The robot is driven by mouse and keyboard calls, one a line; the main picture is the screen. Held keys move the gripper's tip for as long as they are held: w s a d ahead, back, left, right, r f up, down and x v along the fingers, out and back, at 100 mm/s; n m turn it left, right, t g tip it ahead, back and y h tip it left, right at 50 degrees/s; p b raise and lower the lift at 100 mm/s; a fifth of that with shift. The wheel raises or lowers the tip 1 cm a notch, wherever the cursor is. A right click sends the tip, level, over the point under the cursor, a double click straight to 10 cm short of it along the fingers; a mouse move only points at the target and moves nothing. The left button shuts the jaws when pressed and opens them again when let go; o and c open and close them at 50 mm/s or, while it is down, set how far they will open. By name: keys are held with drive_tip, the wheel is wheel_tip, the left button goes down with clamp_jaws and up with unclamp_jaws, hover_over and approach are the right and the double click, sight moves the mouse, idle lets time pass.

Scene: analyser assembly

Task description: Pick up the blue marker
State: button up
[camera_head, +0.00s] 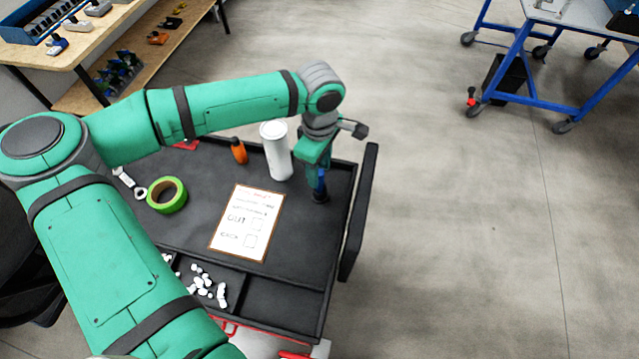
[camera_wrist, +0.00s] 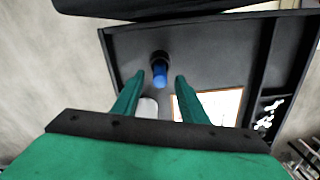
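The blue marker (camera_head: 320,184) stands upright with its dark end down near the right edge of the black cart top (camera_head: 305,235). In the wrist view the blue marker (camera_wrist: 160,74) shows between and slightly beyond my fingertips, with its dark part farther off. My gripper (camera_head: 321,168) is above the marker, pointing down, and hides its upper part in the head view. In the wrist view the two green fingers of my gripper (camera_wrist: 161,78) are apart, with gaps on both sides of the marker. I cannot tell exactly how far the marker reaches between them.
A white cylinder (camera_head: 276,152) and an orange bottle (camera_head: 238,151) stand left of the marker. A printed sheet (camera_head: 247,222), green tape roll (camera_head: 167,195) and small white pieces (camera_head: 203,282) are on the cart. A raised black panel (camera_head: 359,212) borders the right side.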

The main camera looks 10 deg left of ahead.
sight(320, 185)
drive_tip(key=shift+d+f, duration=0.15)
drive_tip(key=shift+f, duration=1.6)
clamp_jaws()
drive_tip(key=shift+r, duration=0.1)
